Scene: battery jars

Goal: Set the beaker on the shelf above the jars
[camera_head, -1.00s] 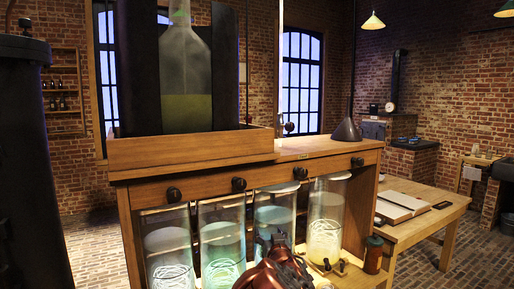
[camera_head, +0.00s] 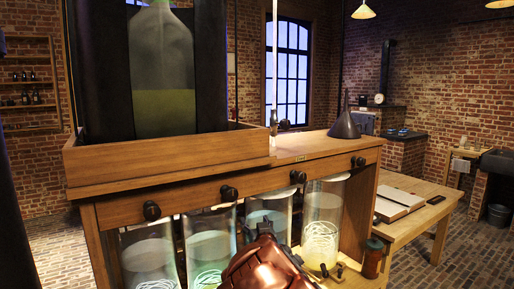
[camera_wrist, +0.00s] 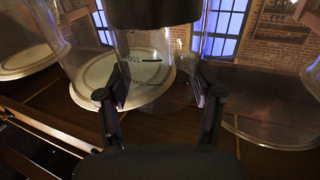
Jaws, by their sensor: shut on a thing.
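My gripper (camera_wrist: 160,98) is shut on a clear glass beaker (camera_wrist: 152,58) with dark graduation marks, in the wrist view. The beaker is see-through, so its outline is hard to separate from the jars behind it. In the head view I cannot make out the beaker; my copper-coloured arm hides that area in front of the jars. Several glass jars stand in a row under the wooden shelf, among them the right-hand jar (camera_head: 322,228) and the left-hand jar (camera_head: 149,258). The shelf (camera_head: 300,151) is the wooden top above them, with dark knobs along its front.
A wooden tray (camera_head: 165,155) with a large bottle (camera_head: 162,75) fills the shelf's left part. A dark funnel (camera_head: 344,123) stands at its right end, with some bare shelf between. A brown bottle (camera_head: 372,258) stands right of the jars. A side table (camera_head: 410,222) holds a book.

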